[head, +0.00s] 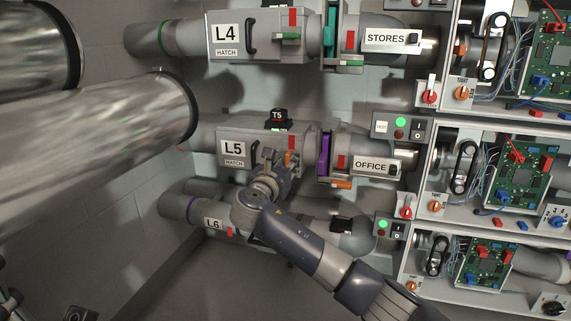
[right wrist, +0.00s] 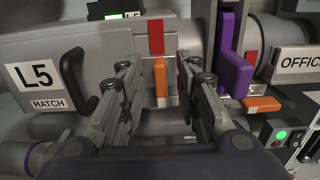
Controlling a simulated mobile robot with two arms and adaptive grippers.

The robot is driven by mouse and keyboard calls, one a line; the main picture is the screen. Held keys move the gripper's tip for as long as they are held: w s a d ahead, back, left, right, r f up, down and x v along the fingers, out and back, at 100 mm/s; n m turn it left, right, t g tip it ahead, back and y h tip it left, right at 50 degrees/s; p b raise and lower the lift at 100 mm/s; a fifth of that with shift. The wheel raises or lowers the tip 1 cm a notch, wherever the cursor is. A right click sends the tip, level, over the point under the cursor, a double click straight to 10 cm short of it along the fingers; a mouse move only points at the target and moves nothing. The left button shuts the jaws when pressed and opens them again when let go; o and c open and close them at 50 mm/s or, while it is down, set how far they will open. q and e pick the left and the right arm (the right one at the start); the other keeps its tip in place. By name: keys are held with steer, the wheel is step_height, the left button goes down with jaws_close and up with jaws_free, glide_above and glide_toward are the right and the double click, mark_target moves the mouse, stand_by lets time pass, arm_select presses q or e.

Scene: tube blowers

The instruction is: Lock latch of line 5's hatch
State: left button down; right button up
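Line 5's hatch (head: 248,145) is a grey housing with an L5 label and a black handle (right wrist: 82,82). Its orange latch (right wrist: 161,82) stands upright under a red mark (right wrist: 156,38); a bit of it also shows in the head view (head: 288,158). My right gripper (right wrist: 170,72) is open in front of the latch. One finger is on each side of it in the right wrist view, with gaps on both sides. In the head view my right gripper (head: 283,162) partly covers the hatch's lower right. My left gripper is not seen.
A purple plate (head: 323,155) and a second, sideways orange latch (head: 341,184) sit just right, by the OFFICE pipe (head: 371,166). Line 4 (head: 265,35) runs above and line 6 (head: 212,224) below. Shelves with circuit boards (head: 516,175) stand at the right.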

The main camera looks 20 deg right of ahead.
jaws_close()
